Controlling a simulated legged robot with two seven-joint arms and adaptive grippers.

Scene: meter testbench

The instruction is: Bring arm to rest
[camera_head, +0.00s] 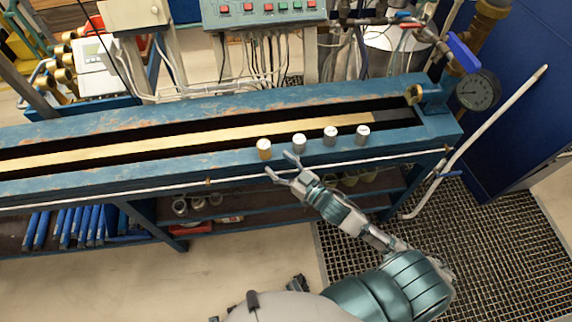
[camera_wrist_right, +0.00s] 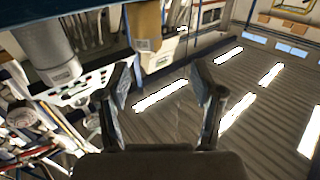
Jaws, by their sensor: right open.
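My right gripper (camera_head: 281,164) is open at the front edge of the blue testbench (camera_head: 225,168). Its fingers point toward the small cylinders on the bench rim, and nothing shows between them. In the right wrist view the two fingers of the right gripper (camera_wrist_right: 163,78) stand apart with an empty gap. A cylinder with an orange body (camera_head: 264,150) stands just beyond the fingertips. A silver cylinder (camera_head: 299,144) stands close to its right; I cannot tell whether a finger touches either one. My left gripper does not show.
Two more silver cylinders (camera_head: 330,137) stand farther right on the rim. A pressure gauge (camera_head: 478,90) and valve pipes are at the bench's right end. A white pipe (camera_head: 490,125) leans beside a blue cabinet. A lower shelf (camera_head: 270,212) holds parts. Grating (camera_head: 480,250) covers the right floor.

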